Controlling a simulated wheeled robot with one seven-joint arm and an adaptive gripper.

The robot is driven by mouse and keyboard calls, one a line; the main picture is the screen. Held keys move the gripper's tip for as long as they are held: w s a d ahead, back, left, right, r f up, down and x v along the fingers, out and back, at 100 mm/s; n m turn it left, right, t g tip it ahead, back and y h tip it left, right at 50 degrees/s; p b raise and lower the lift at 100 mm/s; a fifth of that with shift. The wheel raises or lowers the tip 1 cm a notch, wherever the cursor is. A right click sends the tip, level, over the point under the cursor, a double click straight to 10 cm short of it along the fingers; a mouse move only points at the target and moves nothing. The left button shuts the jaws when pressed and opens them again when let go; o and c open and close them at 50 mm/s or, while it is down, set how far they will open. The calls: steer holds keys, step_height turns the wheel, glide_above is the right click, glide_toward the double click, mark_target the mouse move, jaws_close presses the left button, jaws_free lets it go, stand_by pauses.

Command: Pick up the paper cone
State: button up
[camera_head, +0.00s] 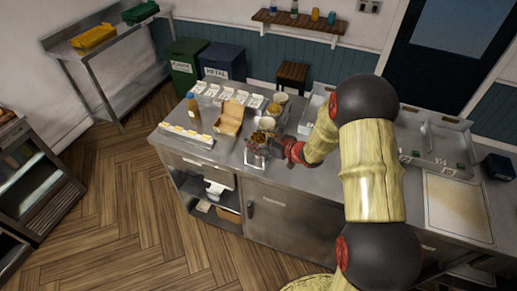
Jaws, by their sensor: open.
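My arm reaches in from the right over the steel counter (310,172). My gripper (268,146) is low over the counter's front part, with its jaws open. A small pale holder or tray (255,159) stands just left of and below it, with something brownish at its top. Several small round-topped containers with yellowish contents (267,123) stand behind the gripper. I cannot tell clearly which of these is the paper cone. The gripper partly hides what is directly at its fingers.
An open cardboard box (229,118) and a brown bottle (193,109) stand to the left. A row of labelled white containers (228,94) lines the back, and a pale tray (187,135) lies at the front left. Steel bins (435,142) are at the right.

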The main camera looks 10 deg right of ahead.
steer(key=shift+r, duration=0.1)
steer(key=shift+c, duration=0.2)
steer(key=c, duration=1.5)
jaws_close()
